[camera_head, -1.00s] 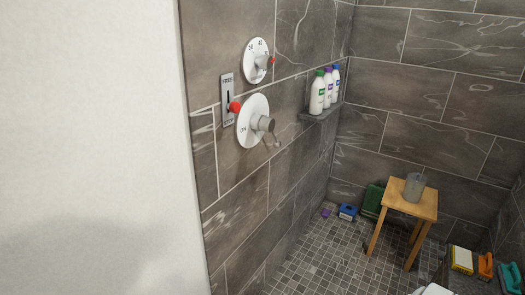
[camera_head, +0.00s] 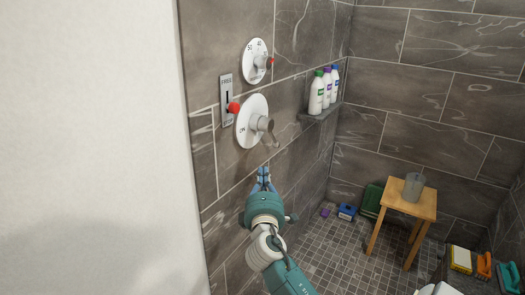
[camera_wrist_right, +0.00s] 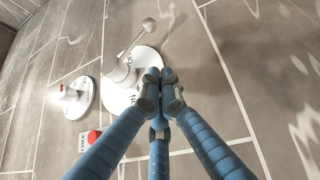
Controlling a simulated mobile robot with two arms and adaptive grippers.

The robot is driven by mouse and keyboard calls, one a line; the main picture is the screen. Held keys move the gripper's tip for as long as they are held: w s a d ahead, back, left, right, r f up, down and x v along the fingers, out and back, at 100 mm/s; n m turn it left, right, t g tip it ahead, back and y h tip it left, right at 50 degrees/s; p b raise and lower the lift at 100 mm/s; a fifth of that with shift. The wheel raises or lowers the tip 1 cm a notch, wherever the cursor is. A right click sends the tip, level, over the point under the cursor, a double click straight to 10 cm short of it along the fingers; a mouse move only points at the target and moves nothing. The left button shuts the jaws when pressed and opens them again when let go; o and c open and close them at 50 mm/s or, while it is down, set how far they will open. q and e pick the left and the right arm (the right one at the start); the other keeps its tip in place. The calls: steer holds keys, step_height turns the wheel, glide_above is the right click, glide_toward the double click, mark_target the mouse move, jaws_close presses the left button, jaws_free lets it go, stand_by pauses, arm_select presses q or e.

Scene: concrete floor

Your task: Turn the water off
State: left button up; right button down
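The shower valve has a round white plate (camera_head: 246,128) on the tiled wall, with a grey lever (camera_head: 270,134) slanting down to the right. In the right wrist view the plate (camera_wrist_right: 115,96) and the lever's knobbed end (camera_wrist_right: 149,24) lie beyond my fingers. Above it is a smaller white dial (camera_head: 254,52) with a red button. My right gripper (camera_head: 263,172) is just below the lever, its blue fingertips (camera_wrist_right: 161,88) drawn together. Nothing shows between them, and the lever is outside them. My left gripper is not in view.
A slotted plate (camera_head: 226,92) with a red knob (camera_head: 234,108) is left of the valve. Bottles (camera_head: 317,96) stand on a wall shelf (camera_head: 318,114) to the right. A wooden stool (camera_head: 411,198) holds a grey container (camera_head: 413,187). A white wall edge (camera_head: 120,130) fills the left.

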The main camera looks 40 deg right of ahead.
mark_target(273, 145)
steer(key=s+d+p+x, duration=0.1)
steer(key=d+p+x, duration=0.1)
steer(key=x, duration=1)
steer(key=shift+s+f+p, duration=0.15)
steer(key=shift+f+p, duration=0.05)
steer(key=shift+p, duration=0.1)
steer(key=shift+d, duration=0.1)
steer(key=d+b, duration=0.1)
steer(key=b, duration=0.1)
steer(key=d+n+b, duration=0.1)
steer(key=b, duration=0.2)
steer(key=shift+r+t, duration=0.2)
steer(key=shift+t, duration=0.2)
steer(key=shift+a, duration=0.1)
steer(key=shift+r, duration=0.1)
